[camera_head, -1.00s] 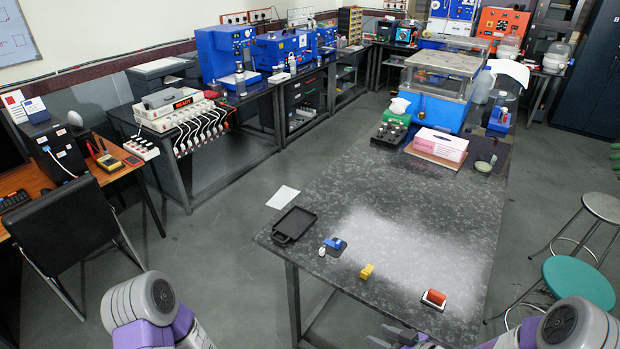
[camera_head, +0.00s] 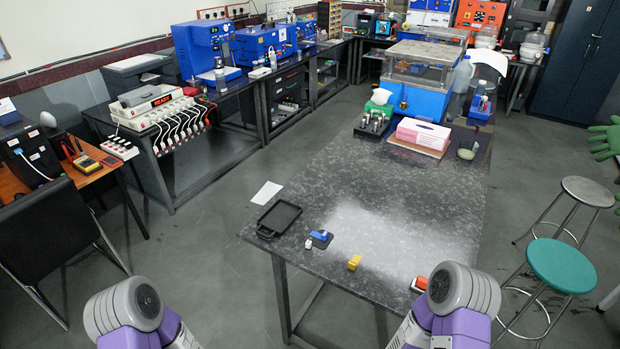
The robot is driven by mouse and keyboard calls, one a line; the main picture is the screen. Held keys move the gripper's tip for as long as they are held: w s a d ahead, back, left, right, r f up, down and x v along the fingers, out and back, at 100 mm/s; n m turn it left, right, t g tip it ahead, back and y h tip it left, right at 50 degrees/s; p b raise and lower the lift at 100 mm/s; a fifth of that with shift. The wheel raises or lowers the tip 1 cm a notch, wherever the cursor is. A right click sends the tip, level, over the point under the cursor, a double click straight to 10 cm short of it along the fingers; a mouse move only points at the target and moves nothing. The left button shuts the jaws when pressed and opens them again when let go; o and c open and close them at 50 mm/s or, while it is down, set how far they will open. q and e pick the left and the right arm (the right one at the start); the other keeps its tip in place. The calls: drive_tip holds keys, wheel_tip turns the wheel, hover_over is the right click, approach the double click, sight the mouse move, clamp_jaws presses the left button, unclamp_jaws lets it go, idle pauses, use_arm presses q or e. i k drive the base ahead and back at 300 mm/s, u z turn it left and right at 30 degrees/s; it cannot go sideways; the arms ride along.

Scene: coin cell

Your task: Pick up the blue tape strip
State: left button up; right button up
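A small blue piece (camera_head: 319,235), which looks like the blue tape strip, lies on a dark pad near the left front of the speckled dark table (camera_head: 345,180). A small white item (camera_head: 308,244) lies just in front of it. My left arm shows at the lower left, off the table, and my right arm at the lower right, by the table's front. Neither gripper's fingers show in the head view, so nothing is seen in them.
A black tray (camera_head: 278,219) lies left of the blue piece. A yellow block (camera_head: 354,262) and a red block (camera_head: 419,284), partly covered by my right arm, lie to the right. A pink-white box (camera_head: 423,134) stands farther back. The table's middle is clear.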

sight(324, 236)
drive_tip(key=k, duration=0.65)
drive_tip(key=u, duration=0.7)
drive_tip(key=i, duration=1.35)
drive_tip(key=z, duration=0.6)
